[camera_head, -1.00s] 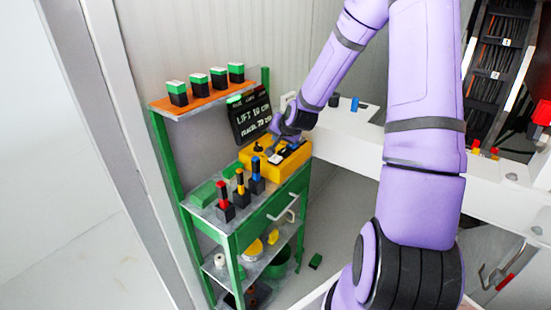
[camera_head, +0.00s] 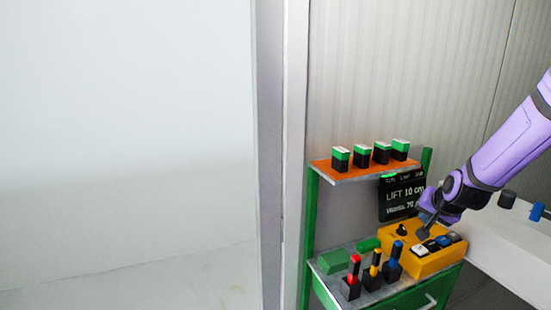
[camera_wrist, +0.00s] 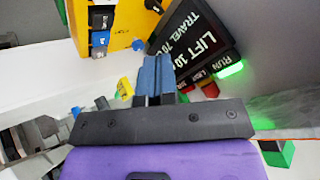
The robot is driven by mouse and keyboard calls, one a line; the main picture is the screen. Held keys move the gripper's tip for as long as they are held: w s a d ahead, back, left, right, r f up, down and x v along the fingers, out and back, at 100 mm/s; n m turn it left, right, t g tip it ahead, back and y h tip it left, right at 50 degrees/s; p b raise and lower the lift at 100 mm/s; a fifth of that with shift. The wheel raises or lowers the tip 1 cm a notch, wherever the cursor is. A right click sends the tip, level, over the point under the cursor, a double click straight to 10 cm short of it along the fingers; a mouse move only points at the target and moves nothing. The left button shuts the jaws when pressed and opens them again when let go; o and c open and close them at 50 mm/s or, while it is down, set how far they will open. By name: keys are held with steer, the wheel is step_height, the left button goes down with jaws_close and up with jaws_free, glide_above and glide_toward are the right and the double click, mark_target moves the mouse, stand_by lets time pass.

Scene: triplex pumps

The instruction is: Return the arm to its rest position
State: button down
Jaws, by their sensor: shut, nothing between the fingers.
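My purple arm (camera_head: 510,145) reaches in from the right edge of the head view. My gripper (camera_head: 421,234) is shut and empty, pointing down over the yellow control box (camera_head: 425,263). Whether its tip touches the box cannot be told. In the wrist view my gripper (camera_wrist: 155,72) shows as closed blue-grey fingers beyond a dark bar. The yellow box (camera_wrist: 122,22) with its buttons lies at the upper left there. The black display (camera_wrist: 192,40) reading "LIFT 10 cm" stands close beside the fingers.
A green shelf rack (camera_head: 309,235) carries several green-black blocks (camera_head: 362,156) on its orange top. Red, yellow and blue-topped switches (camera_head: 373,271) stand in front of the box. A white beam (camera_head: 510,240) lies to the right. A pale door frame (camera_head: 283,150) stands left.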

steer(key=s+a+r+n+g, duration=0.1)
steer(key=s+a+r+n, duration=0.1)
steer(key=s+a+r, duration=0.4)
steer(key=s+a+r+n+g, duration=0.1)
steer(key=s+a+r+n, duration=0.2)
steer(key=s+r, duration=0.55)
steer(key=s+a+r+n, duration=0.1)
steer(key=s+r, duration=0.2)
steer(key=s, duration=0.5)
steer(key=s+a+r+n, duration=0.1)
steer(key=s+a+r, duration=0.1)
steer(key=s, duration=0.7)
steer(key=shift+r+g+y, duration=0.3)
steer(key=shift+r+g, duration=0.1)
steer(key=shift+r, duration=0.05)
